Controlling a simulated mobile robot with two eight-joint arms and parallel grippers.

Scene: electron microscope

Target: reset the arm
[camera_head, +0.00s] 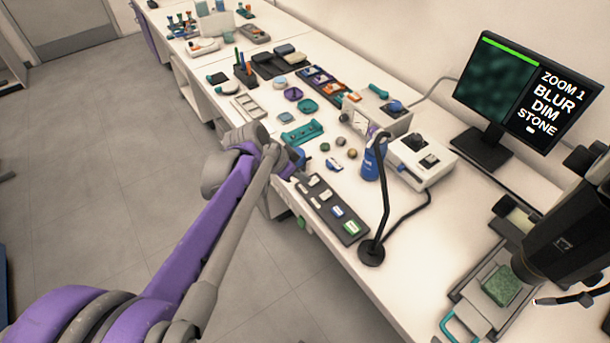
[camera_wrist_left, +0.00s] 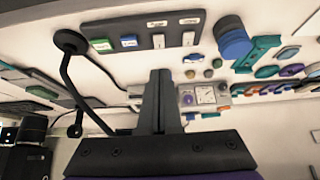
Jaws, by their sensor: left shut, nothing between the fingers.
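My left arm comes in from the left in the head view, purple and grey, and reaches over the front edge of the long white bench (camera_head: 420,270). Its gripper (camera_head: 300,172) is small there and partly hidden by the wrist, near the dark slide tray (camera_head: 335,212). In the left wrist view the dark fingers of the left gripper (camera_wrist_left: 160,85) are together, with nothing between them. The tray (camera_wrist_left: 130,35) shows beyond them at the top of that view. My right gripper is not in view.
A blue bottle (camera_head: 370,163) and a black gooseneck stand (camera_head: 384,190) stand near the tray. A monitor (camera_head: 525,92) reads "ZOOM 1 BLUR DIM STONE". A microscope (camera_head: 570,240) is at the right, with a green sample (camera_head: 502,285) below it. The floor at left is clear.

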